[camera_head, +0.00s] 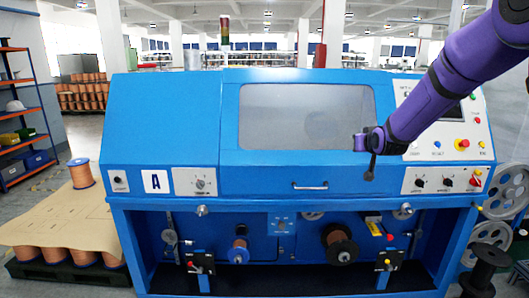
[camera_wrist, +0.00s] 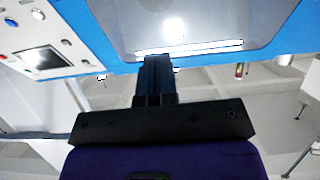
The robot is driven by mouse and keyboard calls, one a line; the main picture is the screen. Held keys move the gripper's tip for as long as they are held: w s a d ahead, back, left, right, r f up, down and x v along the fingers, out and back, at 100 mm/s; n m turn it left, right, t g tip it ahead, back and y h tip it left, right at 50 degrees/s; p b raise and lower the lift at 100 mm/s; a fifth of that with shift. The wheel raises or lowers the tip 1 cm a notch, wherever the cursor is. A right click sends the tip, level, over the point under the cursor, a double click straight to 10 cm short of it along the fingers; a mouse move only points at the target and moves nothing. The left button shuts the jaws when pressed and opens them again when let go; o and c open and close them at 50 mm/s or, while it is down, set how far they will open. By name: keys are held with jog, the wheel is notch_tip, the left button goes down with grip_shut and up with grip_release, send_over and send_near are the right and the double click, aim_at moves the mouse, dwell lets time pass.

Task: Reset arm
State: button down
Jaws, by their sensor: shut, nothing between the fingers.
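My purple arm reaches in from the upper right of the head view. My gripper (camera_head: 371,172) is in front of the blue machine (camera_head: 170,115), near the lower right of its window. In the wrist view my gripper (camera_wrist: 155,62) shows as two dark fingers, shut together with nothing between them. The machine's window (camera_wrist: 210,22) and a control panel (camera_wrist: 40,50) also show in the wrist view. I cannot tell whether the fingertips touch the machine.
The machine's hood has a handle (camera_head: 310,187). Pulley wheels and spools (camera_head: 341,246) sit in its lower bay. A control panel (camera_head: 450,130) is at the right. Grey wheels (camera_head: 507,190) stand at the far right. A pallet with copper-coloured spools (camera_head: 82,174) and a shelf (camera_head: 22,130) are at the left.

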jog(key=s+r+g, duration=0.2)
jog(key=s+r, duration=0.3)
jog(key=s, duration=0.7)
jog(key=s+r+g, duration=0.2)
jog(key=s+r, duration=0.3)
jog(key=s, duration=0.7)
jog(key=s+f+g, duration=0.1)
jog(key=s+g, duration=0.1)
jog(key=s, duration=1)
jog(key=s+a+f+g, duration=0.1)
jog(key=s+g, duration=0.1)
jog(key=s, duration=1.1)
jog(key=shift+s+a+f, duration=0.15)
jog(key=shift+s+f, duration=0.1)
jog(key=shift+f, duration=0.1)
